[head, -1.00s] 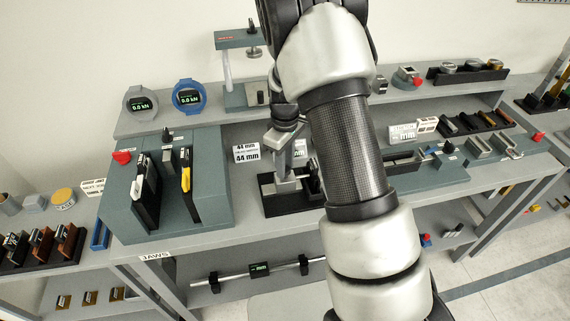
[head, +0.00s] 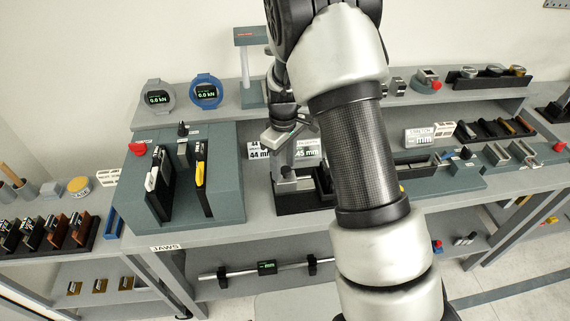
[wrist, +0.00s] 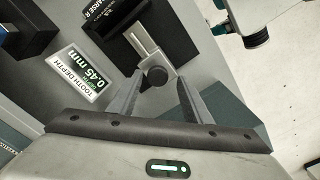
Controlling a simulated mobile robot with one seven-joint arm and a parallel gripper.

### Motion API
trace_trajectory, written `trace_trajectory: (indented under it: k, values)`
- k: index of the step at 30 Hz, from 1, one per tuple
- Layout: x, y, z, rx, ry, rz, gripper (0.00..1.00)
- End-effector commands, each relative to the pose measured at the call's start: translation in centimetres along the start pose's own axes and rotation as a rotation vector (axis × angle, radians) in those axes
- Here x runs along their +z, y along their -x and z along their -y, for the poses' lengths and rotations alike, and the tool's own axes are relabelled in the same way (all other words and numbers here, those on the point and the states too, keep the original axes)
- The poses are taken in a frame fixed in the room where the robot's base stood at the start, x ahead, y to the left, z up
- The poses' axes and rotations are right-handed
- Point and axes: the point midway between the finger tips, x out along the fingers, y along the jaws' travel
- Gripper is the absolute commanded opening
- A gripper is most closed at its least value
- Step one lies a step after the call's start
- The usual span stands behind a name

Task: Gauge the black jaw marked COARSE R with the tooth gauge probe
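In the wrist view a black block (wrist: 168,22) carries a grey slotted slide with a round black knob (wrist: 157,76), which looks like the tooth gauge probe. A dark piece with a white label ending "ARSE R" (wrist: 102,12) lies at the top, apparently the COARSE R jaw, partly cut off. My gripper (wrist: 160,80) is open, its fingers on either side of the knob with gaps visible; depth is unclear. In the head view the dark gauge stand (head: 305,200) is on the bench beneath my wrist; my arm hides part of it.
A card reading TOOTH DEPTH 0.45 mm (wrist: 83,77) stands beside the gauge. A teal block (head: 225,205) with white and yellow handles is left of it. Two round dials (head: 205,92) stand on the shelf behind. A teal fixture (head: 440,180) lies right, past my arm.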

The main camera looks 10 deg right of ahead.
Motion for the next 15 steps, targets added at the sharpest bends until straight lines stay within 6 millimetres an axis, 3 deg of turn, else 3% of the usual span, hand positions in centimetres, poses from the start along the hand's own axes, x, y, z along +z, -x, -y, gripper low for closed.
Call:
trace_trajectory:
  k: [8,15]
  values:
    - [0.1,0.7,-0.1,0.002,-0.001,0.0,0.45]
    - [0.0,5.4,-0.2,0.004,0.0,-0.004,0.45]
